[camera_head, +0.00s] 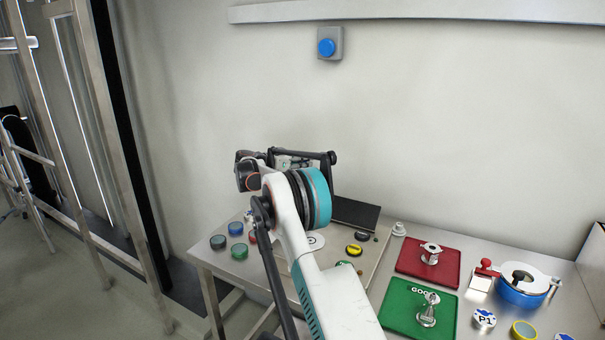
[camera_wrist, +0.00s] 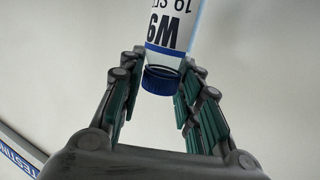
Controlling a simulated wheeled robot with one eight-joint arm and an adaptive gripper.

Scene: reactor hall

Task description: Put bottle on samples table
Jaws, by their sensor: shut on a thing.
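In the wrist view, a white bottle (camera_wrist: 175,27) with a blue band, dark lettering including "W9" and a dark blue cap (camera_wrist: 160,80) sits between the fingers of my gripper (camera_wrist: 158,88). My gripper is shut on the bottle, with the cap end toward the wrist camera. In the head view my gripper and the bottle are mostly hidden behind my own arm, above the left part of a metal table (camera_head: 212,262). I cannot tell from a label whether this is the samples table.
A green mat (camera_head: 396,312) and a red mat (camera_head: 410,262) each hold a metal piece. A blue pot (camera_head: 522,292), a red-handled stamp (camera_head: 486,268) and several coloured discs lie around. A dark flat panel (camera_head: 355,214) stands behind. A blue button (camera_head: 327,47) is on the wall.

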